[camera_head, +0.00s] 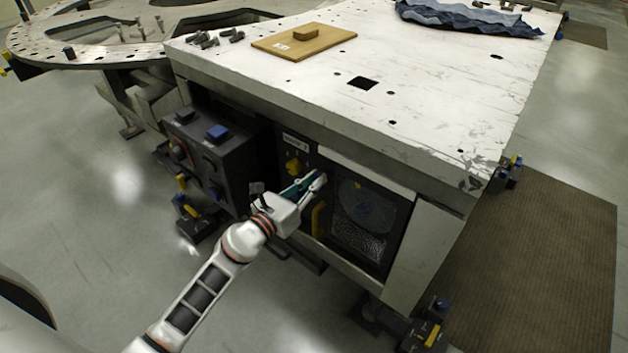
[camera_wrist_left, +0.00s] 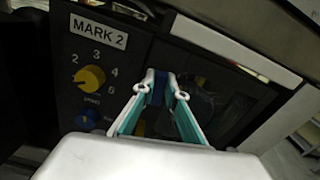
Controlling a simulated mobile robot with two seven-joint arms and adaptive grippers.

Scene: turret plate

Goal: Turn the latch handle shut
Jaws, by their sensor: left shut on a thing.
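The unit under the white-topped table has a dark door with a glass window (camera_head: 368,205). My left gripper (camera_head: 316,180) is at the upper left part of this door, by the edge next to the control panel. In the left wrist view its fingertips (camera_wrist_left: 163,82) are closed on a blue piece (camera_wrist_left: 158,92), which looks like the latch handle. The fingers hide most of it, so its angle is hard to tell. A yellow bar handle (camera_head: 318,218) stands upright on the door just below the gripper. My right gripper is not in view.
A panel labelled MARK 2 (camera_wrist_left: 98,33) is left of the fingers, with a yellow dial (camera_wrist_left: 92,78) and a blue knob (camera_wrist_left: 88,116). A dark control box (camera_head: 212,160) stands further left. The tabletop (camera_head: 430,90) overhangs the door.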

